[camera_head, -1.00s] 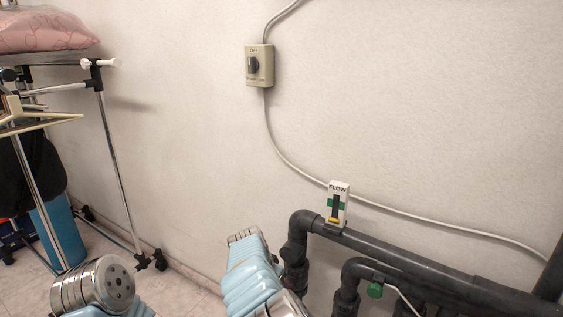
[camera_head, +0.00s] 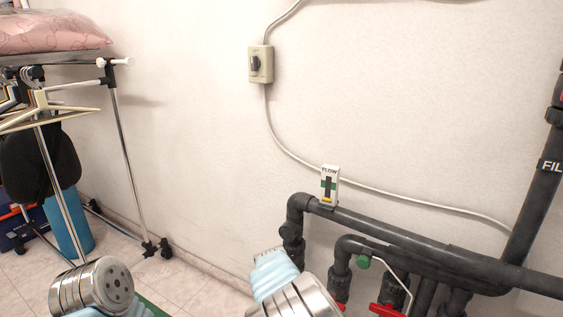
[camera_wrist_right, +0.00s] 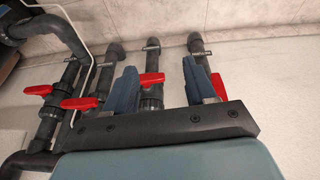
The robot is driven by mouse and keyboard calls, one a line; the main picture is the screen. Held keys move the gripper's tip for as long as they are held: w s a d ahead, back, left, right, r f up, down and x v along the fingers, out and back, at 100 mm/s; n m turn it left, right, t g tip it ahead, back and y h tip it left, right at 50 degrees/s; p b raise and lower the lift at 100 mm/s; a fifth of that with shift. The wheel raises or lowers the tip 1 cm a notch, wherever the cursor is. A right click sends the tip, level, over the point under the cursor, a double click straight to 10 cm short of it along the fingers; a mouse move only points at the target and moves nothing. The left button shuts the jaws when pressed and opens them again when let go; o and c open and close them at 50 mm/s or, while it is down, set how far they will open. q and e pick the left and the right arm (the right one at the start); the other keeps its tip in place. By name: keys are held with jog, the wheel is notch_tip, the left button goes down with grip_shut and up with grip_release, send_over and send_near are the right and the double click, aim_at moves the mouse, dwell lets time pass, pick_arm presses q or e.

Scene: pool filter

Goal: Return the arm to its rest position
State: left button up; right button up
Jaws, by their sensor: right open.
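My right gripper (camera_wrist_right: 163,78) shows in the right wrist view, with two blue fingers spread apart and nothing between their tips. Part of my right arm (camera_head: 292,295), pale blue and silver, shows at the bottom middle of the head view. Its gripper cannot be made out there. A silver and blue link of my left arm (camera_head: 92,287) shows at the bottom left. My left gripper is out of view.
Black pipes (camera_head: 400,242) run along the wall at the right, with a FLOW gauge (camera_head: 329,186) on top. Red valve handles (camera_wrist_right: 82,103) stand close to the right gripper. A switch box (camera_head: 261,64) is on the wall. A metal rack (camera_head: 124,160) stands at the left.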

jog(key=s+d+f+n+g+y, duration=0.1)
jog(key=s+d+f, duration=0.4)
jog(key=f, duration=0.3)
jog(key=s+d+f+g+y, duration=0.1)
jog(key=s+d+f, duration=0.35)
jog(key=f, duration=0.35)
jog(key=s+f+n+y, duration=0.3)
jog(key=s+y, duration=0.1)
jog(key=s, duration=1.3)
jog(key=shift+s+a+y, duration=0.3)
jog(key=shift+a, duration=0.1)
